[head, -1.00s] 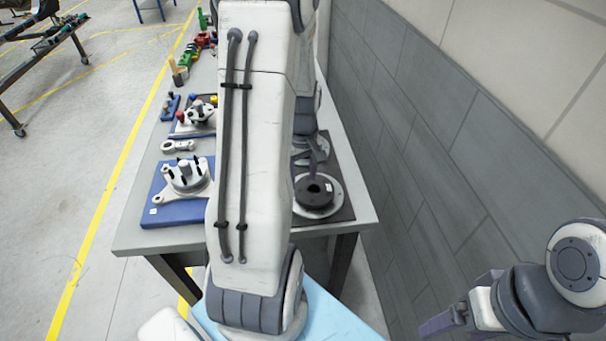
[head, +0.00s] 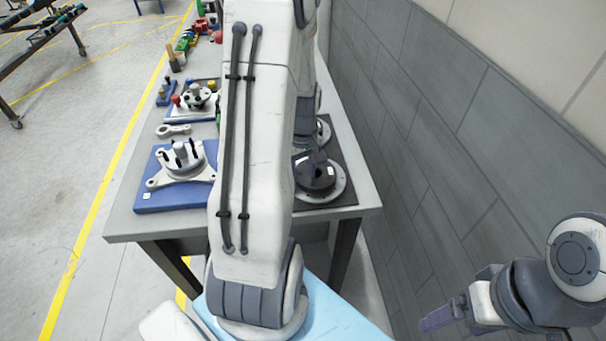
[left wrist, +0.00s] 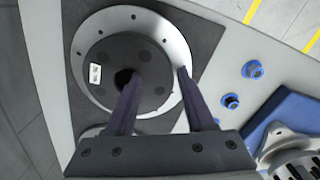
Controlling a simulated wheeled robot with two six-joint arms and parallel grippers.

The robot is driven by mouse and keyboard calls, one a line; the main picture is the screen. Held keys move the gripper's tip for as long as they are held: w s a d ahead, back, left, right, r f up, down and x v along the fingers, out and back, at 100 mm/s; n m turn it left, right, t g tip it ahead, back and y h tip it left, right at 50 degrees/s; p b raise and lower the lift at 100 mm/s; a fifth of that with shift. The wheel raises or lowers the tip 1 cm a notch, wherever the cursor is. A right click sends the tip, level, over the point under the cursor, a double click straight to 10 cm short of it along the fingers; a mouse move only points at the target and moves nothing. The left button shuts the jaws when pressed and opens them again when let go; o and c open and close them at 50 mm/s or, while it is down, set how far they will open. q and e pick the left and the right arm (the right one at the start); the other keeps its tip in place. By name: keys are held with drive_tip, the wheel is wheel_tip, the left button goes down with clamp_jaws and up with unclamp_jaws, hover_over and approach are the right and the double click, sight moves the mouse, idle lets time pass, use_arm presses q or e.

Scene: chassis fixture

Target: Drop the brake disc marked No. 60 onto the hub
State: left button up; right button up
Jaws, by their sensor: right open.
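A brake disc (head: 336,190) with a silver rim and raised black centre lies on a dark mat at the table's near right. The left wrist view shows this disc (left wrist: 86,65) with a white label, its print too small to read surely. My left gripper (head: 316,158) is over it, fingers apart. In the left wrist view the left gripper (left wrist: 160,78) has one finger at the centre hole and the other outside the black centre; contact is unclear. The hub (head: 182,158), with upright studs, sits on a blue base. My right gripper (head: 437,318) is open and empty, off the table.
Another disc (head: 324,130) lies farther back on the mat (head: 342,160), partly hidden by my arm. A wrench-like part (head: 173,130) and a tray with a smaller hub (head: 196,98) stand behind the blue base (head: 160,197). A wall runs along the right.

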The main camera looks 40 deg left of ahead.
use_arm(q)
drive_tip(key=shift+w, duration=0.15)
clamp_jaws()
drive_tip(key=shift+r, duration=0.15)
drive_tip(key=shift+r+p, duration=0.9)
drive_tip(key=shift+p, duration=0.1)
drive_tip(key=shift+r+p, duration=1.5)
